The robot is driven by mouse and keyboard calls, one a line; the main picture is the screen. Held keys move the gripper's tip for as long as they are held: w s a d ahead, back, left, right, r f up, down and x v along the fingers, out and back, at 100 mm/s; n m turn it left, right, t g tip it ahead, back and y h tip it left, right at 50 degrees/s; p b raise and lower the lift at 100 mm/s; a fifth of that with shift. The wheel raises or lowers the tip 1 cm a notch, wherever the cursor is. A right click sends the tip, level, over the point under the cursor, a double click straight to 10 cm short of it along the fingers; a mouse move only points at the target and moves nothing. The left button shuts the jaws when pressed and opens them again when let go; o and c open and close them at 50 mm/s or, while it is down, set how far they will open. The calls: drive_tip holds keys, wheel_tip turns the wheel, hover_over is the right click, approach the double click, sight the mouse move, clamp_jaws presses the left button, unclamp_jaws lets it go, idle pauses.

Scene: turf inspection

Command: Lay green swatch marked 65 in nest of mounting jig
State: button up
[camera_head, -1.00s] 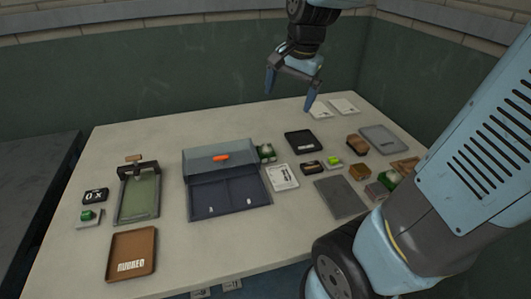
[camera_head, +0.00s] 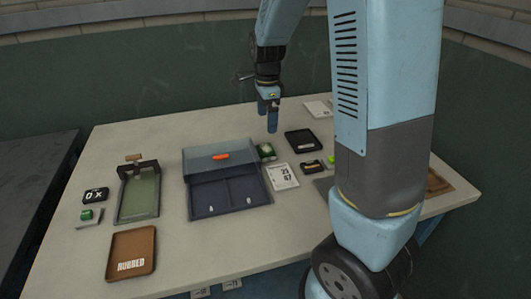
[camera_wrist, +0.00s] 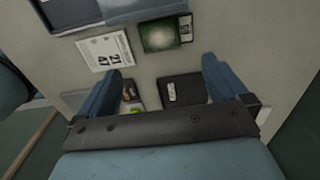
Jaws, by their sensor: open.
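A green swatch (camera_head: 265,151) lies on the table at the right side of the grey-blue box; it also shows in the wrist view (camera_wrist: 160,36), with a small dark-edged label at its right end. I cannot read its number. My gripper (camera_head: 268,120) hangs above the table just behind that swatch, pointing down. In the wrist view my gripper (camera_wrist: 163,80) is open with nothing between its fingers, and the swatch is beyond the fingertips. I cannot tell which thing is the mounting jig; a frame with a green bed and dark clamp (camera_head: 139,196) stands at the left.
The grey-blue box (camera_head: 228,192) fills the table's middle. A numbered white card (camera_head: 283,176) and a black tray (camera_head: 303,141) are near the swatch. A brown tray (camera_head: 132,252) and a small green-topped item (camera_head: 88,216) lie left. My arm hides the right side.

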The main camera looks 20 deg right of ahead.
sight(266, 149)
wheel_tip(266, 149, down, 12)
drive_tip(key=shift+a+r, duration=0.1)
drive_tip(key=shift+a, duration=0.05)
idle(0.5)
drive_tip(key=c, duration=1.1)
drive_tip(key=shift+w+r, duration=0.1)
drive_tip(key=shift+r, duration=0.1)
drive_tip(key=r, duration=0.3)
drive_tip(key=shift+s+r, duration=0.15)
drive_tip(key=shift+s, duration=0.1)
drive_tip(key=s+r, duration=0.9)
drive_tip(key=s, duration=0.4)
drive_tip(key=shift+s+d, duration=0.35)
